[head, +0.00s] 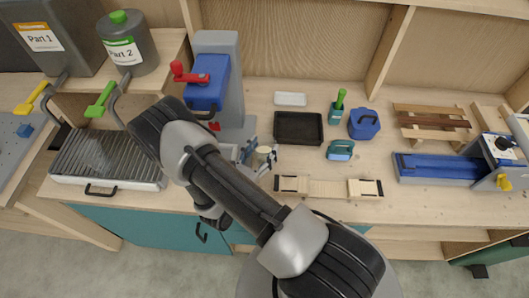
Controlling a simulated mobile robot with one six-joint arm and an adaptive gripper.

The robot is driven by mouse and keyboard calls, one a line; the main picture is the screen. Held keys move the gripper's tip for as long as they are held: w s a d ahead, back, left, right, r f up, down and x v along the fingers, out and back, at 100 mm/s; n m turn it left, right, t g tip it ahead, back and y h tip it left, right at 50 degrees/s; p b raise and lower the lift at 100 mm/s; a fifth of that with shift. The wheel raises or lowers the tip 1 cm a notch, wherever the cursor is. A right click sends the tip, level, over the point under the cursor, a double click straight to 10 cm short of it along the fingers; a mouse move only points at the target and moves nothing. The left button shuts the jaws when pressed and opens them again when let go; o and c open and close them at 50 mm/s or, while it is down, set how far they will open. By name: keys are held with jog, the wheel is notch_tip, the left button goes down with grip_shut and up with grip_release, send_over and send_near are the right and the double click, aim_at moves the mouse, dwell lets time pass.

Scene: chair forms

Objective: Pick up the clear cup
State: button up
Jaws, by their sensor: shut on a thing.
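A small pale, see-through cup (264,155) shows just right of my arm, in front of the blue press on the workbench. My gripper (254,158) is at the cup, partly hidden behind my own arm, and is shut on it. The cup looks about upright. Its lower part is hard to make out, and I cannot tell whether it touches the bench.
The blue press with a red handle (207,82) stands just behind. A black tray (298,128), a blue container (364,124) and a wooden strip fixture (328,188) lie to the right. A ribbed grill-like unit (105,155) is at left. Bare bench lies between the tray and fixture.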

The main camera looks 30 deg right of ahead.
jog(key=shift+c, duration=0.4)
notch_tip(320, 180, up, 9)
jog(key=p, duration=0.2)
jog(key=w+d+f+m+b, duration=0.2)
jog(key=w+d+m, duration=0.2)
jog(key=d, duration=0.3)
jog(key=w+d+f+m+b, duration=0.2)
jog(key=w+d+m, duration=0.1)
jog(key=d+m, duration=0.4)
jog(key=shift+w+d+m, duration=0.3)
jog(key=shift+w+d, duration=0.05)
jog(key=shift+d, duration=0.3)
jog(key=shift+s+d+f+m+b, duration=0.15)
jog(key=shift+f+m+b, duration=0.3)
jog(key=shift+m+b, duration=0.5)
jog(key=shift+s+d+f+m+b, duration=0.15)
jog(key=shift+f+m+b, duration=0.45)
jog(key=shift+b, duration=0.7)
jog(key=shift+s+f+m+b, duration=0.2)
jog(key=shift+f+m+b, duration=0.15)
jog(key=shift+m+b, duration=0.65)
jog(key=shift+s+d+f+m+b, duration=0.1)
jog(key=shift+s+f+m+b, duration=0.15)
jog(key=shift+m+b, duration=0.6)
dwell(0.8)
